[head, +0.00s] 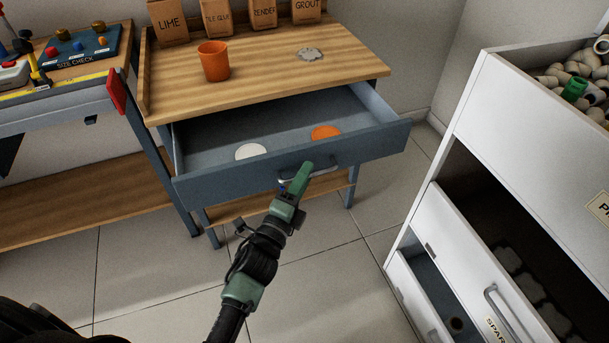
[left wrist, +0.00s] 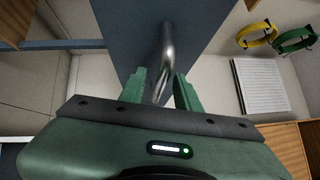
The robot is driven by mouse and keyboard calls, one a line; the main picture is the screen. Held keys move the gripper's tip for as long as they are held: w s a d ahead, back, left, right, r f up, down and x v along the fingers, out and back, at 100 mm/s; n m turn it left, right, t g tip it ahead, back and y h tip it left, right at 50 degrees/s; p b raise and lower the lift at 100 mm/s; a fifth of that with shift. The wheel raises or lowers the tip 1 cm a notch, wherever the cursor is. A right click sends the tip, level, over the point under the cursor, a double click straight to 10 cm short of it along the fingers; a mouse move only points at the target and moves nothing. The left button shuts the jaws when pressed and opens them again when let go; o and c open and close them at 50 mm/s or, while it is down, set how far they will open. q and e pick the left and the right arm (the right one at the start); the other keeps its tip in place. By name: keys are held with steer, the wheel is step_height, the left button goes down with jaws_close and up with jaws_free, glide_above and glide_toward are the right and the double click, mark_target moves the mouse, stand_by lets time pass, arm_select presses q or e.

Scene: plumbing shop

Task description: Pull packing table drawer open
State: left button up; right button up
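The packing table (head: 260,85) has a wooden top and a blue-grey drawer (head: 225,184) that stands well pulled out. A white disc (head: 250,151) and an orange disc (head: 326,132) lie inside. The drawer's metal bar handle (head: 324,170) is on its front. My left gripper (head: 296,178) is at the handle. In the left wrist view, the two green fingers of my left gripper (left wrist: 160,90) are apart, with the handle (left wrist: 167,50) between them and small gaps showing beside it. The fingers partly hide the handle in the head view. My right gripper is not in view.
An orange cup (head: 213,61), a grey flat piece (head: 311,54) and several labelled bags (head: 217,18) are on the tabletop. A white cabinet (head: 525,120) with pipe fittings stands at the right. A workbench (head: 60,110) stands at the left. The tiled floor (head: 330,285) in front is clear.

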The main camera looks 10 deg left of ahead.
arm_select(q)
steer(key=v, duration=0.7)
steer(key=shift+s, duration=0.25)
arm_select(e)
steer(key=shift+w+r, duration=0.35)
arm_select(q)
steer(key=shift+f, duration=0.1)
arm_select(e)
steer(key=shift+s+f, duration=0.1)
